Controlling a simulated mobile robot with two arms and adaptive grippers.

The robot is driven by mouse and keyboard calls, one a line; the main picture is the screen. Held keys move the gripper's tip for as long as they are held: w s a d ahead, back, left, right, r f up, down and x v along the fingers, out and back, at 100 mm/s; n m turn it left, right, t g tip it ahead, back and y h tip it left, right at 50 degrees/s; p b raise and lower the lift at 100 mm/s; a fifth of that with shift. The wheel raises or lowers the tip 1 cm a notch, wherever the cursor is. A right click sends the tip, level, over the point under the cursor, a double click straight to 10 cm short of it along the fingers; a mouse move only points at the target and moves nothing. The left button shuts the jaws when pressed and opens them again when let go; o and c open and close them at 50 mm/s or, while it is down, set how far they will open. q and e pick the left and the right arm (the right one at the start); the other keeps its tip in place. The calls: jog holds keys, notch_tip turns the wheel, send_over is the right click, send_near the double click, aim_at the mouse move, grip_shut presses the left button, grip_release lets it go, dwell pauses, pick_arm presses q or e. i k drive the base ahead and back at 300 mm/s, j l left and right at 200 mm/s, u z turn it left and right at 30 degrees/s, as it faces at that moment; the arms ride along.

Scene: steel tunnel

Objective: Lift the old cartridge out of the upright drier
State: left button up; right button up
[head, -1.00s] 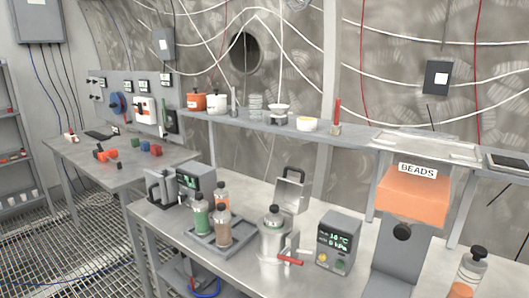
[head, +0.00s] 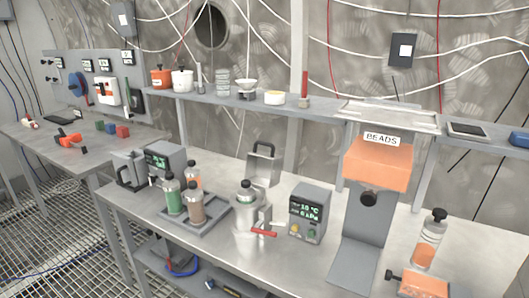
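The upright drier looks to be the steel cylinder (head: 250,220) standing on the middle bench, with a red-handled lever (head: 264,233) at its lower front. A cartridge (head: 246,191) with a dark cap sticks up out of its open top; its body is hidden inside. A steel plate-like piece with a black handle (head: 263,165), perhaps a lid, stands behind it. A grey tray (head: 212,222) left of the drier holds cartridges with green, brown and orange fill, all upright. Neither of my grippers is in view.
A grey meter box (head: 309,213) stands close right of the drier. Further right are the orange BEADS hopper (head: 378,163), a capped bottle with orange fill (head: 428,242) and an orange block-like item (head: 421,284). A shelf (head: 290,109) runs behind. The bench front before the drier is clear.

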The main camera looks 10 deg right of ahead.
aim_at(246, 194)
jog(key=z, duration=0.45)
jog(key=i+j+z, duration=0.3)
jog(key=j, duration=0.2)
jog(key=j+z, duration=0.3)
jog(key=j, duration=0.25)
jog(key=i+j+z, duration=0.1)
jog(key=j+z, duration=0.2)
jog(key=j, duration=0.3)
